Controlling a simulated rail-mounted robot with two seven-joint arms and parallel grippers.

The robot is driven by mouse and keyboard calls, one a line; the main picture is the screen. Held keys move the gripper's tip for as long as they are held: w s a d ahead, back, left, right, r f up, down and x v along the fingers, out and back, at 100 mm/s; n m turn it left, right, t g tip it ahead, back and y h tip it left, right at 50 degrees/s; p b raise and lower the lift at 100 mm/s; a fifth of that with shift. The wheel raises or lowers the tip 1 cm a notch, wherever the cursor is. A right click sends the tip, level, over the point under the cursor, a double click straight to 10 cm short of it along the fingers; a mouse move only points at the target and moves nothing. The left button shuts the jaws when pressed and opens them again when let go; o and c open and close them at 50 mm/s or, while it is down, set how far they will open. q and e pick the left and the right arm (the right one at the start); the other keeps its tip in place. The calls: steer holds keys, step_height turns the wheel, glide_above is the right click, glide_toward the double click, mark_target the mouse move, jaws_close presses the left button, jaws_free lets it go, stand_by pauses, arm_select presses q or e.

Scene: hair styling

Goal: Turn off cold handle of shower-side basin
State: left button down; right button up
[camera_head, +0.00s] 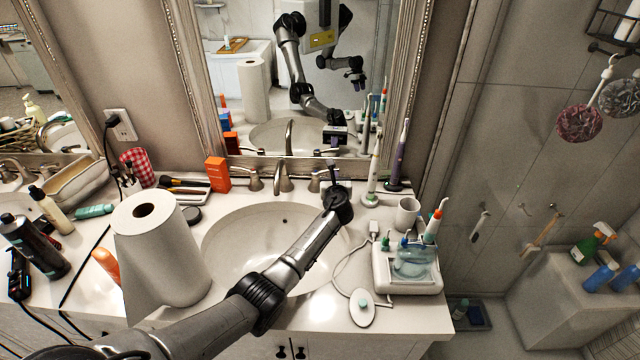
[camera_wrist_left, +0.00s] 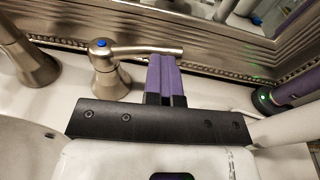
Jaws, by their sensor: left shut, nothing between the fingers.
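The shower-side basin (camera_head: 235,250) is set in the white counter, with a brushed-metal spout (camera_head: 283,178) at its back. Its cold handle (camera_head: 316,181) is right of the spout. In the left wrist view the cold handle (camera_wrist_left: 108,70) has a blue dot on top, and its lever points right, roughly along the mirror. My left gripper (camera_head: 335,172) is over the back right of the basin. In the wrist view its purple fingers (camera_wrist_left: 164,70) are shut and empty, with their tips at the lever's outer end; contact is unclear. My right gripper shows only as a small mirror reflection.
Electric toothbrushes (camera_head: 375,160) stand right of the handle, near a cup (camera_head: 407,213) and a water flosser (camera_head: 408,270). A paper towel roll (camera_head: 160,250) stands left of the basin. The mirror frame (camera_head: 400,100) rises close behind the taps. An orange box (camera_head: 217,174) stands back left.

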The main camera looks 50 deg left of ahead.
arm_select(q)
steer(key=shift+s+a+f, duration=0.1)
steer(key=shift+s+a, duration=0.05)
steer(key=shift+a, duration=0.05)
steer(key=shift+d, duration=0.1)
steer(key=p+v, duration=0.8)
steer(key=shift+s+d+f, duration=0.15)
steer(key=shift+d+f, duration=0.05)
steer(key=shift+d, duration=0.15)
steer(key=shift+f+v, duration=0.15)
steer(key=shift+v, duration=1.15)
steer(key=shift+f+v, duration=0.15)
steer(key=shift+v, duration=1.15)
